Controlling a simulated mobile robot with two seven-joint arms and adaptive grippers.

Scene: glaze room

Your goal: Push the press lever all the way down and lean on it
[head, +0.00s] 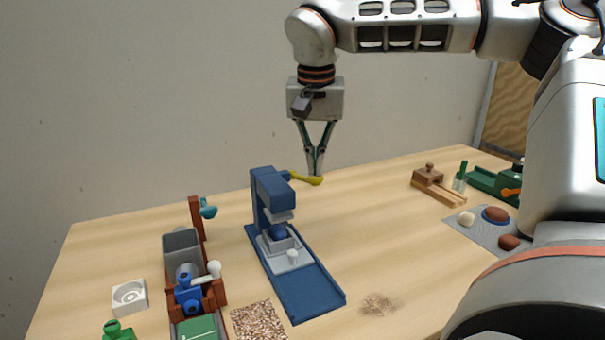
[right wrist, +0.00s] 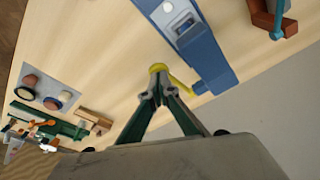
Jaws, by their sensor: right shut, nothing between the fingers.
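The blue press (head: 268,205) stands on its long blue base in the middle of the table, and it also shows in the right wrist view (right wrist: 205,55). Its yellow lever (head: 307,179) sticks out to the right from the top of the press, roughly level, with a rounded knob at its end. My right gripper (head: 316,173) is shut and empty, pointing down at the knob end of the lever. In the right wrist view the fingertips are right at the yellow knob (right wrist: 158,68); I cannot tell whether they touch it. My left gripper is not in view.
A brown device with blue parts (head: 188,290) stands left of the press. A speckled mat (head: 258,320) and a crumb pile (head: 378,304) lie in front. A wooden block tool (head: 437,188) and a grey mat (head: 480,233) are at right.

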